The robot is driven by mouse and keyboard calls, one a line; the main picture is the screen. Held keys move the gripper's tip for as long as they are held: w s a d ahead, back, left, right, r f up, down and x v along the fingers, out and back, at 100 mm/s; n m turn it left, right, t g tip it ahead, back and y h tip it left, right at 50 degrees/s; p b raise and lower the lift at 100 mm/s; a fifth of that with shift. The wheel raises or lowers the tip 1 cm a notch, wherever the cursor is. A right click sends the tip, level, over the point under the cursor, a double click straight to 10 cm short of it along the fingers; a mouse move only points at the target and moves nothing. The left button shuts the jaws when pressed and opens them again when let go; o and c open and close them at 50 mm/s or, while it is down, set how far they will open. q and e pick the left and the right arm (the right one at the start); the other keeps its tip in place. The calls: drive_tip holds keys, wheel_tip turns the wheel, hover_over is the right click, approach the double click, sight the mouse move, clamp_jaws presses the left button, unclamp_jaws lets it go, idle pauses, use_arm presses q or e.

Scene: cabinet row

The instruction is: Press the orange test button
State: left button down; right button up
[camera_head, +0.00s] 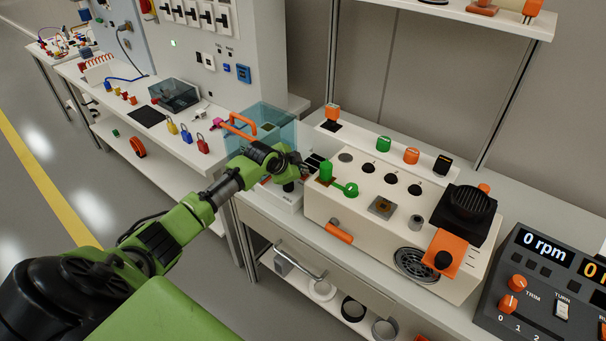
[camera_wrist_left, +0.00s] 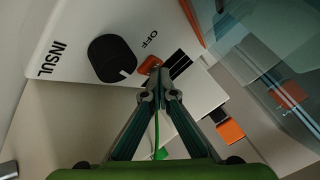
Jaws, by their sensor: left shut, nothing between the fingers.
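The orange test button (camera_wrist_left: 149,65) shows in the left wrist view on the white face of a tester (camera_wrist_left: 85,62) marked INSUL and OFF. It lies just beyond the tips of my left gripper (camera_wrist_left: 157,88), which partly cover it. I cannot tell whether the tips touch it. A black round knob (camera_wrist_left: 111,58) is beside the button. In the head view my left gripper (camera_head: 297,170) is over the white tester (camera_head: 284,196), and the arm hides the button there. The left gripper is shut and empty. My right gripper is not in view.
A clear bluish cover (camera_head: 272,127) with an orange handle stands behind the tester, close to my left wrist. A cream box (camera_head: 338,208) with knobs and a green lever (camera_head: 346,188) stands close at right. A drawer handle (camera_head: 300,262) sticks out below.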

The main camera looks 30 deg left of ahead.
use_arm(q)
drive_tip(key=shift+r+p, duration=0.75)
wheel_tip(320, 180, up, 5)
drive_tip(key=p, duration=0.5)
drive_tip(key=shift+r, duration=0.1)
idle(0.6)
